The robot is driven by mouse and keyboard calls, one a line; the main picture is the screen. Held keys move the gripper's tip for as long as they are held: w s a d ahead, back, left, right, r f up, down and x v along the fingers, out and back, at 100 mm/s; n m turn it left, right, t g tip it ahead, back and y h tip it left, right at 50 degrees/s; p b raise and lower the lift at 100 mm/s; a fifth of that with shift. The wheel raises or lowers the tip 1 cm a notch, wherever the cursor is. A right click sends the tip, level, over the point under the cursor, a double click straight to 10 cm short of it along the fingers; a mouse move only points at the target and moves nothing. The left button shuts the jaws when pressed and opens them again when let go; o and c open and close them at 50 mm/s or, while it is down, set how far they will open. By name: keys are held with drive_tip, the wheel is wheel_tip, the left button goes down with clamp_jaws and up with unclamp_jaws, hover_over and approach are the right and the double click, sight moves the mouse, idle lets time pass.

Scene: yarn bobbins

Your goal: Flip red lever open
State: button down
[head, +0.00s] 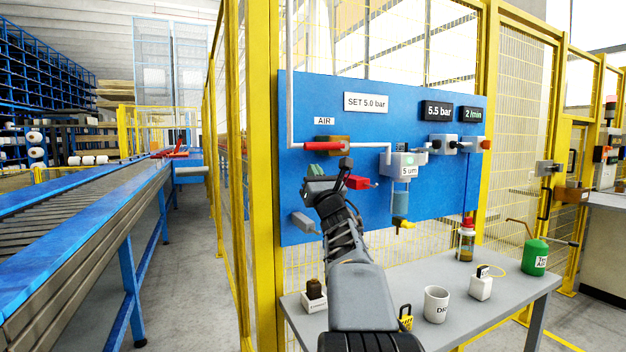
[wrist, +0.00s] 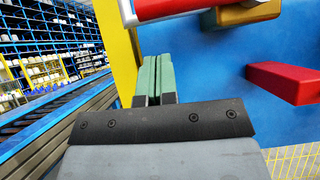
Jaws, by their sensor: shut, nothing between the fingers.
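The red lever (head: 322,146) sits on a brass valve (head: 338,141) under the AIR label on the blue panel. It lies roughly level, along the grey pipe. In the wrist view the red lever (wrist: 170,6) crosses the top edge, partly cut off, with the brass valve body (wrist: 248,13) to its right. My gripper (head: 322,172) is just below the lever in the head view, its two green fingers shut together and empty. The green fingers (wrist: 157,75) also show in the wrist view, below the lever with a visible gap. I cannot tell their depth from the panel.
A second red handle (head: 358,182) sticks out right of my gripper; it also shows as a red block (wrist: 298,84) in the wrist view. A filter unit (head: 404,165) hangs farther right. A grey table (head: 400,290) with a mug (head: 436,304) stands below.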

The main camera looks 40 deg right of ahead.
drive_tip(key=b+v, duration=0.1)
drive_tip(key=v, duration=0.9)
drive_tip(key=w+a+f+m+g+y+p, duration=0.1)
drive_tip(key=w+a+f+m+g+p, duration=0.15)
drive_tip(key=a+m+g+p, duration=0.55)
drive_tip(key=w+a+f+m+g+p, duration=0.15)
drive_tip(key=a+f+m+p, duration=0.3)
drive_tip(key=m, duration=0.75)
drive_tip(key=s+a+f+m+g+y+p, duration=0.3)
drive_tip(key=s+a+f+m+g+p, duration=0.1)
drive_tip(key=s+a, duration=0.3)
drive_tip(key=s+a+f+m+g+y+p, duration=0.3)
drive_tip(key=s+a+f+m+g+p, duration=0.1)
drive_tip(key=a, duration=0.6)
drive_tip(key=s+m+g+p, duration=0.1)
drive_tip(key=s+m+g, duration=0.1)
drive_tip(key=s+m, duration=0.1)
drive_tip(key=shift+s+a+m+y, duration=0.3)
drive_tip(key=shift+s+a, duration=0.05)
drive_tip(key=shift+s, duration=0.25)
